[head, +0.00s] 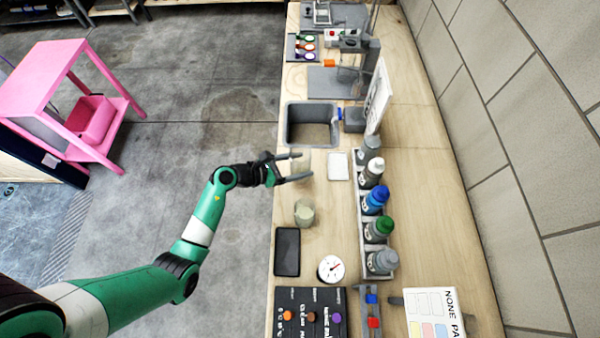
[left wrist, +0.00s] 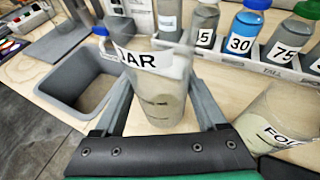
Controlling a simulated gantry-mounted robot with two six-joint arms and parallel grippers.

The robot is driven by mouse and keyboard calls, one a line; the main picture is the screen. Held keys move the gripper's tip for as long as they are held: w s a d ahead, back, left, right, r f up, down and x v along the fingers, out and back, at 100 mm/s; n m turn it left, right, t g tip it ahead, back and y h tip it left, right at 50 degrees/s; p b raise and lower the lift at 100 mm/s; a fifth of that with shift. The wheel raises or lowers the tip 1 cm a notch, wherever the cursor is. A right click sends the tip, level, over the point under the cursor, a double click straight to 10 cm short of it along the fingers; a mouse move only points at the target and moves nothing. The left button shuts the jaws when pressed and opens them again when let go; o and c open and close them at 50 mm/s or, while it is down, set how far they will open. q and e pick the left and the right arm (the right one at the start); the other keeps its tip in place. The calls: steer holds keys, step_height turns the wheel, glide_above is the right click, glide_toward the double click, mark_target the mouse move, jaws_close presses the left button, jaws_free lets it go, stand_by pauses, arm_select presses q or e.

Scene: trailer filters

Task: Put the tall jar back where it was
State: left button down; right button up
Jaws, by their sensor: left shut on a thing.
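My left gripper (head: 303,166) is shut on a tall clear jar (left wrist: 160,98), just in front of the sink. In the left wrist view the jar stands between the two fingers (left wrist: 160,90). It has a white label band reading "JAR" and pale, cloudy contents. In the head view it is hard to make out between the fingers. I cannot tell whether its base touches the bench. A second clear jar (head: 304,213) with pale contents stands on the bench nearer me; its label, partly cut off, starts "FO" in the left wrist view (left wrist: 282,125). My right gripper is not in view.
A grey rack (head: 363,232) of capped bottles runs along the right, with "TALL" on its front edge in the left wrist view. The sink (head: 313,105) is behind. A white pad (head: 338,167), black tray (head: 287,252) and round gauge (head: 331,268) lie on the bench.

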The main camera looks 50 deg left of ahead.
mark_target(299, 170)
arm_select(q)
steer(key=shift+f+b, duration=0.9)
steer(key=shift+f, duration=0.85)
steer(key=shift+f, duration=0.2)
jaws_free()
steer(key=shift+r, duration=0.1)
steer(key=shift+s+r, duration=0.1)
steer(key=shift+r, duration=0.1)
steer(key=p+v, duration=0.3)
steer(key=v, duration=0.8)
steer(key=shift+s+a, duration=0.15)
steer(key=shift+s, duration=0.2)
